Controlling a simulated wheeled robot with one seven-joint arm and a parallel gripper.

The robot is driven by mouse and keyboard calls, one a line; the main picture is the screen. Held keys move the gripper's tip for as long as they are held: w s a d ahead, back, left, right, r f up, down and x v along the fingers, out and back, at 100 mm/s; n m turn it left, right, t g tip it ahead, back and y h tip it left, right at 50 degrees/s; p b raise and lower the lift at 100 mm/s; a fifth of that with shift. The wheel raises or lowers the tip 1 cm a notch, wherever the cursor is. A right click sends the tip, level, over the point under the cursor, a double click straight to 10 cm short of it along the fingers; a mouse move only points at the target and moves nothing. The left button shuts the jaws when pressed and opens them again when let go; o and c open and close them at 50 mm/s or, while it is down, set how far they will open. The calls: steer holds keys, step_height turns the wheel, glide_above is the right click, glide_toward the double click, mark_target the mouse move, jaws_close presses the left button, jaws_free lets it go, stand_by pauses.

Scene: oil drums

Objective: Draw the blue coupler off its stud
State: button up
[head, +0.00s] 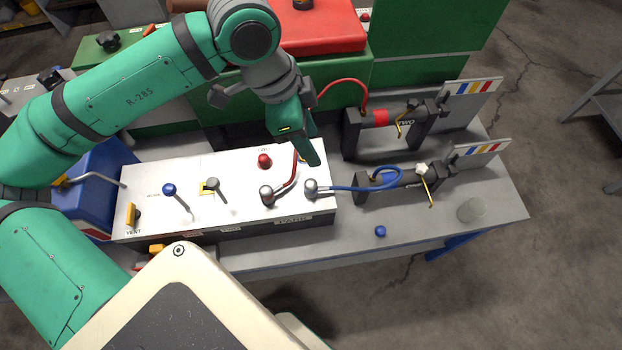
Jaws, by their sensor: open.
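The blue coupler (312,188) is a grey metal fitting, seated upright near the right end of the white panel (150,170). A blue hose (350,189) runs right from it and loops at the lower cylinder (400,180). Its stud is hidden beneath it. My gripper (309,153) is open, pointing down just behind the coupler in the picture. It appears apart from the coupler, but its height is hard to judge. One dark green finger shows clearly; the other is mostly hidden.
A similar coupler (267,195) with a red hose stands close on the left. A red knob (265,160), a grey-knobbed lever (213,185) and a blue-knobbed lever (170,190) are on the panel. A blue ball-like piece (381,231) lies on the grey bench (460,235), whose front right is fairly clear.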

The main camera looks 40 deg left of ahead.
steer(key=f, duration=0.2)
glide_above(309, 183)
steer(key=s+a, duration=0.1)
steer(key=shift+f, duration=5.05)
steer(key=shift+x, duration=1.05)
step_height(309, 183, down, 2)
steer(key=shift+d+f, duration=0.1)
steer(key=shift+x, duration=1.45)
steer(key=shift+w+d, duration=0.1)
